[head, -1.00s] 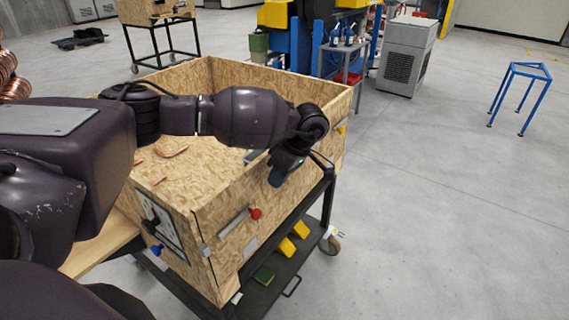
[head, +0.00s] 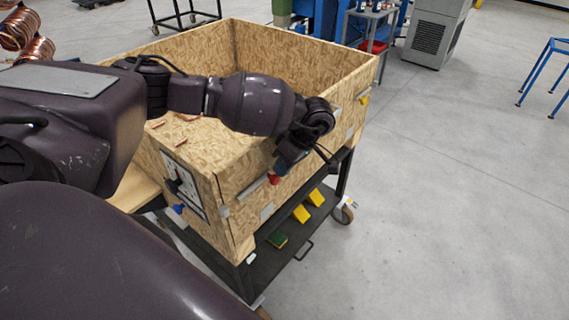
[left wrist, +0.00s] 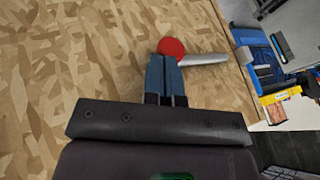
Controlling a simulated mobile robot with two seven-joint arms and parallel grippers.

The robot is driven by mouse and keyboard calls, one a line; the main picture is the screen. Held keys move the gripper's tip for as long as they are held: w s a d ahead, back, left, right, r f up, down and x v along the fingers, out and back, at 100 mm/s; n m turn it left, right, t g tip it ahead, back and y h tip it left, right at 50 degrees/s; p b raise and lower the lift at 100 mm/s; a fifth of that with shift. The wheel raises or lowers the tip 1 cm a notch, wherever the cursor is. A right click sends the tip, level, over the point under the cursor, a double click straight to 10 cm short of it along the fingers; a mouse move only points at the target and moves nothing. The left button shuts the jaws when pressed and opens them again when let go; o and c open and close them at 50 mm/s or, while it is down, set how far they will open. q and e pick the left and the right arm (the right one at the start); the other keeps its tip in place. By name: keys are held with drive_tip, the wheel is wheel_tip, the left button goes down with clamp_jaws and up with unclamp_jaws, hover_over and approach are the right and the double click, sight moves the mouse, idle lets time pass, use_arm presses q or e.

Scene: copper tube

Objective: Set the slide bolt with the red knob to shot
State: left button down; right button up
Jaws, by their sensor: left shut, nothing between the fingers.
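The slide bolt's red knob (head: 274,179) is on the outer side of the chipboard crate (head: 305,100), at the right end of a pale metal bar (head: 250,189). In the left wrist view the red knob (left wrist: 171,46) sits just beyond my fingertips, and the silver bar (left wrist: 205,60) runs right from it. My left gripper (head: 280,168) is at the knob from above in the head view. Its blue fingers (left wrist: 163,60) are shut and empty, overlapping the knob's edge in the picture; I cannot tell whether they touch it. My right gripper is not in view.
A panel (head: 186,190) with a blue knob (head: 179,209) is on the crate's near face. A yellow knob (head: 364,99) is farther along the same side. Yellow wedges (head: 302,213) lie on the cart's lower shelf.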

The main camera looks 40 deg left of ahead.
use_arm(q)
drive_tip(key=s+p, duration=0.1)
drive_tip(key=s, duration=0.3)
drive_tip(key=shift+a, duration=0.15)
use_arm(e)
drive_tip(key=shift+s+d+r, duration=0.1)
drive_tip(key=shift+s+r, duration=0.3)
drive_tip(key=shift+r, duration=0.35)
use_arm(q)
approach(272, 176)
wheel_tip(272, 176, down, 2)
drive_tip(key=a, duration=0.1)
drive_tip(key=v, duration=0.7)
drive_tip(key=shift+b, duration=0.35)
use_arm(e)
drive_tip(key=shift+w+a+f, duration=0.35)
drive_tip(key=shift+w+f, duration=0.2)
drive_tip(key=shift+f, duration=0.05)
use_arm(q)
drive_tip(key=shift+s, duration=0.1)
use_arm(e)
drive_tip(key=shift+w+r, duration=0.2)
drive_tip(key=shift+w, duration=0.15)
